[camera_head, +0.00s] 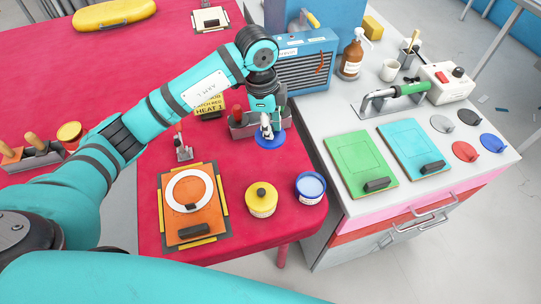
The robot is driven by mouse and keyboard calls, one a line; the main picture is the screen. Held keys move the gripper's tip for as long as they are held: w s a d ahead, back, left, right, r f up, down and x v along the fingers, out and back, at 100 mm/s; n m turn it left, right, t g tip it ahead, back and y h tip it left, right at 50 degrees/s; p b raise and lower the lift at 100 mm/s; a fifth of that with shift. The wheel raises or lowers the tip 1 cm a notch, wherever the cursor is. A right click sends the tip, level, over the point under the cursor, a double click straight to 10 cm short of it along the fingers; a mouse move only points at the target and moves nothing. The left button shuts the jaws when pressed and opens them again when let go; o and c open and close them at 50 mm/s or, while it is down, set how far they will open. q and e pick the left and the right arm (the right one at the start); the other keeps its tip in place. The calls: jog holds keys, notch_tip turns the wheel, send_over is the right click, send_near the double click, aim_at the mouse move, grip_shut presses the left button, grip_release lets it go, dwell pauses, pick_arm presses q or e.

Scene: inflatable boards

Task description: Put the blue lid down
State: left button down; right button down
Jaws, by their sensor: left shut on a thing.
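My left gripper (266,131) is shut on the round blue lid (271,143), which lies flat beneath its fingers. The lid is over the red table, in front of the grey caddy; I cannot tell whether it touches the table. A blue tub (310,188) with a pale top stands nearer the table's front right corner, apart from the lid. A yellow tub (261,199) with a dark knob on top stands left of it. My right gripper is not in view.
An orange board (183,222) with a white ring lies left of the tubs. The grey caddy (244,129) stands close behind the lid. The white counter to the right holds green (360,152) and blue (421,138) boards and several small coloured discs (465,151).

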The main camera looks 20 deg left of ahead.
pick_arm(q)
jog(key=p, duration=0.1)
send_over(271, 159)
notch_tip(271, 159, down, 5)
jog(key=shift+s+a+f, duration=0.1)
jog(key=shift+a+f, duration=0.05)
notch_tip(271, 159, down, 4)
jog(key=shift+f+p, duration=0.25)
jog(key=shift+p, duration=0.1)
jog(key=shift+f, duration=0.15)
jog(key=shift+f, duration=0.1)
jog(key=c, duration=1.3)
grip_release()
jog(key=shift+o, duration=0.2)
jog(key=r, duration=0.4)
jog(key=a+r+b, duration=0.1)
jog(key=r, duration=0.3)
jog(key=r+b, duration=0.1)
jog(key=r, duration=0.3)
jog(key=shift+s+a+r, duration=0.1)
jog(key=shift+a+r, duration=0.05)
